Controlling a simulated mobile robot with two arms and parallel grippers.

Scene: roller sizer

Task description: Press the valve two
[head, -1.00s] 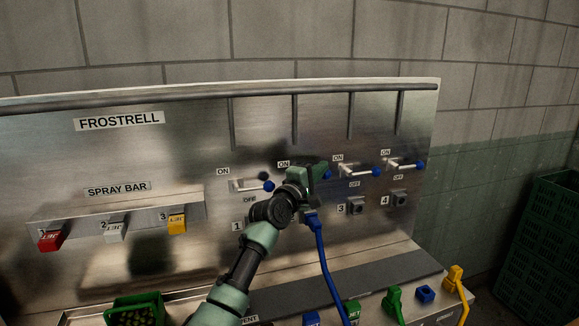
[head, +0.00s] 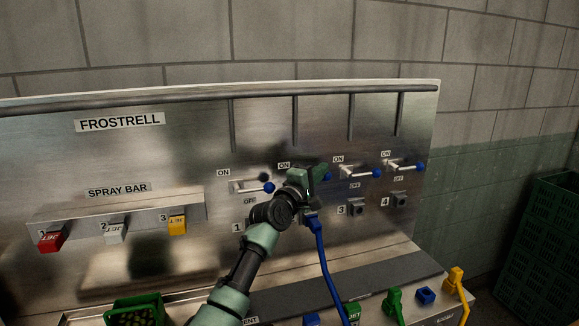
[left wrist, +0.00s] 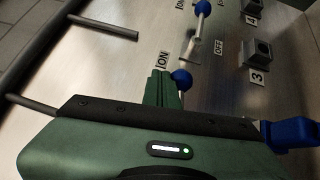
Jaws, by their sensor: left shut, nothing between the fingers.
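Valve two is on the steel panel, between the valve one lever (head: 250,187) and the valve three lever (head: 352,171). Its blue knob (head: 327,176) shows just right of my left gripper (head: 321,168); the gripper hides the rest of its lever. In the left wrist view, the shut green fingers (left wrist: 163,86) are right beside that blue knob (left wrist: 181,79). I cannot tell whether they touch it. Nothing is between the fingers. My right gripper is not in view.
The valve four lever (head: 401,165) is further right. A blue hose (head: 321,262) hangs from the outlet below valve two. Square outlets (head: 356,207) sit below the other levers. Coloured fittings (head: 394,304) line the shelf, and a green crate (head: 545,245) stands at right.

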